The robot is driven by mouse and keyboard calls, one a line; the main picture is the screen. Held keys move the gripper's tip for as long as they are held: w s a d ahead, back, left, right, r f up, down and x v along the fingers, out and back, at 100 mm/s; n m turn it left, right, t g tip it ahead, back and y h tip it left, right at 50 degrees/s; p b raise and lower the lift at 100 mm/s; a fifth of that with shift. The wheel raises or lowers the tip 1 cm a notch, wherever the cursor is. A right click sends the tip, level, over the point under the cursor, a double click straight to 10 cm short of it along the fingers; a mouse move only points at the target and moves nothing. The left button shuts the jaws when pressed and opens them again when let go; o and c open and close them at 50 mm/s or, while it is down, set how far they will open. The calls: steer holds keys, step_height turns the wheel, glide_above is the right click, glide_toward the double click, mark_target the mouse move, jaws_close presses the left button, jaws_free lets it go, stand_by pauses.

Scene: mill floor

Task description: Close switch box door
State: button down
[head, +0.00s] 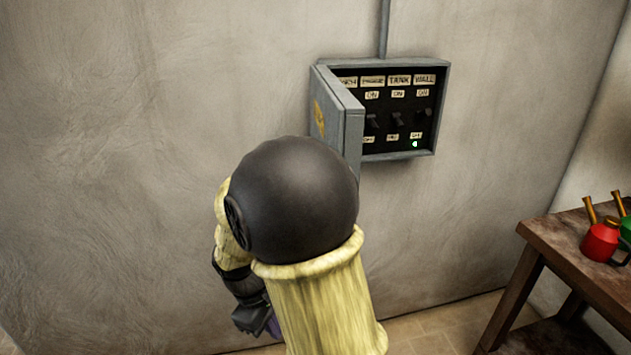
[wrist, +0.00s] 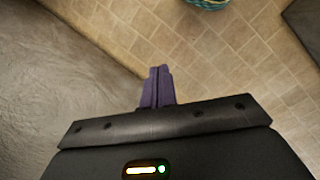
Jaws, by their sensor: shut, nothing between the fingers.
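The grey switch box (head: 441,108) is mounted on the wall. Its door (head: 337,116) is hinged on the left and stands open, swung out toward me. Inside are labelled switches (head: 397,118) and a small green light at the lower right. My arm hides the lower part of the door. My gripper (wrist: 158,88) shows in the wrist view with its purple fingers together and nothing between them. In the head view it is mostly hidden behind my arm, low and left of the box, apart from the door. The box is not in the wrist view.
A wooden table (head: 555,246) stands at the right with a red can (head: 600,243) and a green can (head: 626,229) on it. A conduit (head: 384,28) runs up from the box. A striped round object (wrist: 207,3) lies on the tiled floor. The wall left of the box is bare.

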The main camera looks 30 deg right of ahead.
steer(key=w+r+n+g+h+p, duration=0.1)
steer(key=w+r+n+h+p, duration=0.2)
steer(key=r+p, duration=0.9)
steer(key=w+r+n+g+h+p, duration=0.1)
steer(key=w+r+n+h+p, duration=0.2)
steer(key=r+p, duration=1)
step_height(320, 180, up, 4)
steer(key=shift+w+d+f+n, duration=0.1)
steer(key=shift+w+d+n, duration=0.25)
steer(key=shift+w+n, duration=0.15)
steer(key=shift+s+f, duration=0.1)
steer(key=s+d+f+p, duration=0.4)
steer(key=d+f+p, duration=0.1)
steer(key=d, duration=0.5)
steer(key=shift+s+d+f, duration=0.15)
steer(key=shift+d+f, duration=0.15)
steer(key=shift+f, duration=0.55)
steer(key=shift+d, duration=0.1)
